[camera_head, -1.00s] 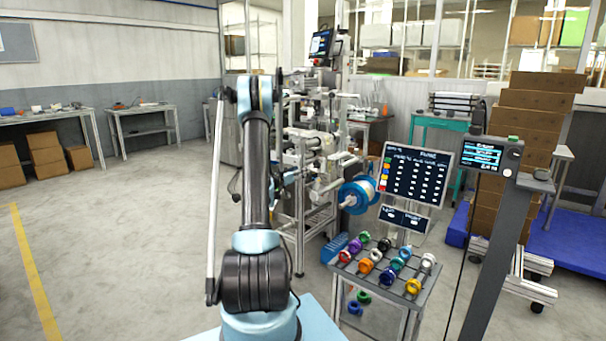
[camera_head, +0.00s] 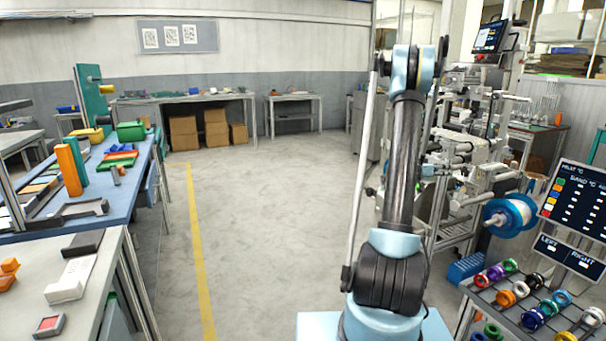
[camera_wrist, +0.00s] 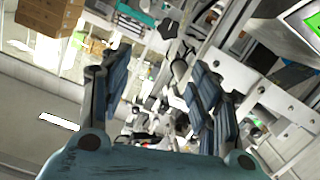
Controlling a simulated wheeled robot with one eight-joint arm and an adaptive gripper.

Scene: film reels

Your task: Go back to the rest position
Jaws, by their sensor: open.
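My gripper (camera_wrist: 158,100) shows in the wrist view with its two dark, ribbed fingers spread wide apart. It is open, and nothing is between the fingers. The machine and room lie beyond it, at a distance. In the head view my arm stands upright right of the middle, and the gripper itself cannot be made out there. The rack of coloured reels (camera_head: 507,308) is at the lower right in the head view, apart from my arm.
A blue workbench (camera_head: 120,183) with tools stands at the left. A machine with a blue-rimmed spool (camera_head: 511,217) stands at the right, behind a board of readings (camera_head: 577,207). Open floor (camera_head: 265,215) with a yellow line lies between bench and arm.

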